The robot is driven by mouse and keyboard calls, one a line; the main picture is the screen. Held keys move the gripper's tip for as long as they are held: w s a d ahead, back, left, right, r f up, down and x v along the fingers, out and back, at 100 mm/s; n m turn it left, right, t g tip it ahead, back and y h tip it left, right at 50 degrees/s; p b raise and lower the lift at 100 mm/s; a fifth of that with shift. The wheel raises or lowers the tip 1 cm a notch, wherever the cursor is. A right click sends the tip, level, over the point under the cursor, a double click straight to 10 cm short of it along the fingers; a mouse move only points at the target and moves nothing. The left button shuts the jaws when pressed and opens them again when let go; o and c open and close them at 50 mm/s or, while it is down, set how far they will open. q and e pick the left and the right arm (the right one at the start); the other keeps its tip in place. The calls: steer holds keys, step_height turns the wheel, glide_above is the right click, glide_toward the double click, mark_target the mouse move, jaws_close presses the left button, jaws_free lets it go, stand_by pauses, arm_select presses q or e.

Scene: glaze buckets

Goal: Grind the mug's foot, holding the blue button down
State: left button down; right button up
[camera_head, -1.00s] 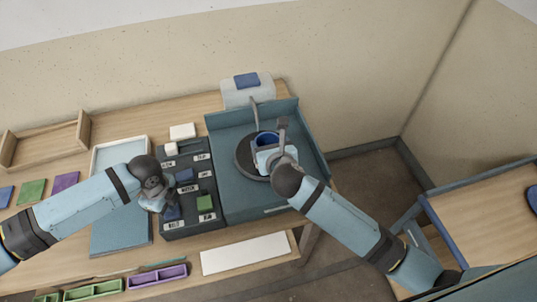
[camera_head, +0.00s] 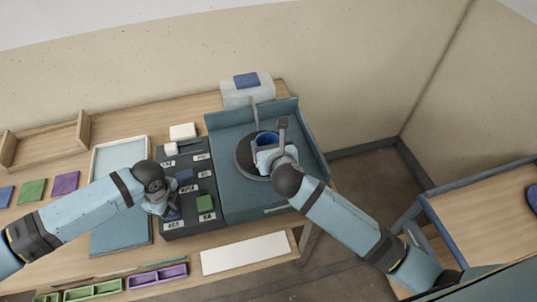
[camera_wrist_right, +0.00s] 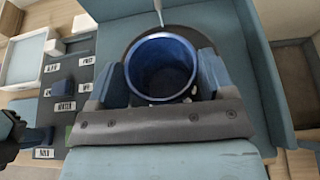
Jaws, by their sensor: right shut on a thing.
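The blue mug (camera_head: 266,138) stands mouth up over the dark round wheel (camera_head: 243,158) in the teal basin. My right gripper (camera_head: 276,152) is shut on the mug, with a finger on each side of it in the right wrist view (camera_wrist_right: 163,68). The mug's foot is hidden. My left gripper (camera_head: 167,207) is low over the lower left of the dark button panel (camera_head: 190,229), at a dark blue button there that it mostly covers. Whether it touches the button, and whether its jaws are open, I cannot tell. Another blue button (camera_head: 185,175) is mid-panel.
A green button (camera_head: 204,203) sits right of my left gripper. A thin spout (camera_head: 255,115) rises behind the mug, before a pale tank (camera_head: 247,92). Basin walls (camera_head: 310,135) stand behind and right. A white strip (camera_head: 245,254) lies at the table's front edge.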

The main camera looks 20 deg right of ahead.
stand_by(6.3)
arm_select(q)
steer(key=shift+r, duration=3.45)
steer(key=shift+r, duration=0.15)
